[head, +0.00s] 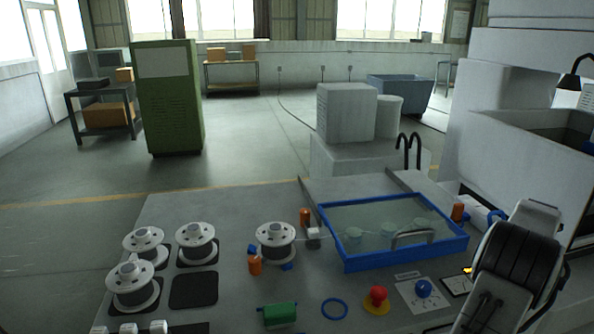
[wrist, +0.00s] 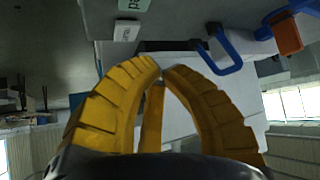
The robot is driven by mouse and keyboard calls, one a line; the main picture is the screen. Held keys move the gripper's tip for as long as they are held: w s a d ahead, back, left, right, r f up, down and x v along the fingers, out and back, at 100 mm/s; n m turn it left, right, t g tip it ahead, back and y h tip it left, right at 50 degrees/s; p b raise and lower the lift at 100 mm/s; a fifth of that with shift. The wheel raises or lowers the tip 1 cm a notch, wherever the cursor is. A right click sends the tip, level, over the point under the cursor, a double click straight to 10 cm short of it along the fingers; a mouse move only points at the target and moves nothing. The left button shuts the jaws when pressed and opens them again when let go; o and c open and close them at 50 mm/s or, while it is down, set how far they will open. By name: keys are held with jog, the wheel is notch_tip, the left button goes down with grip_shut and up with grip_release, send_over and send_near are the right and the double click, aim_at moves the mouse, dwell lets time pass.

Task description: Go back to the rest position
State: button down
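My gripper (wrist: 161,68) shows in the wrist view with its yellow fingers curved together and their tips meeting or almost meeting. I see nothing held between them. In the head view my arm (head: 515,262) is folded at the right, over the right end of the bench, and the fingers are hidden there.
The grey bench (head: 225,215) carries several wire spools (head: 133,283), a blue-rimmed tank (head: 347,266), a green block (head: 279,313), a blue ring (head: 334,309), a red button (head: 377,297) and a blue knob (head: 424,288). A green cabinet (head: 170,100) stands on the floor behind.

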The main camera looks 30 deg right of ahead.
jog(key=w+a+r+n+t+y, duration=0.2)
jog(key=w+a+r+n, duration=0.15)
jog(key=w+a, duration=1)
jog(key=w+a+r+n+y, duration=0.1)
jog(key=w+a+r+n, duration=0.15)
jog(key=a, duration=0.85)
jog(key=w+a+r+n+y, duration=0.1)
jog(key=w+a+y, duration=0.15)
jog(key=a, duration=0.75)
jog(key=s+a+n+p, duration=0.1)
jog(key=a+n, duration=0.1)
jog(key=a, duration=1)
jog(key=s+a+f+n+y, duration=0.1)
jog(key=s+a+f+n, duration=0.1)
jog(key=s+a, duration=0.6)
jog(key=s+a+f+n+y, duration=0.2)
jog(key=s+a+n, duration=0.2)
jog(key=s+a, duration=0.4)
jog(key=a, duration=0.2)
jog(key=shift+a+f+g+p, duration=0.35)
jog(key=shift+a+f+g, duration=0.05)
jog(key=shift+y, duration=0.25)
dwell(0.4)
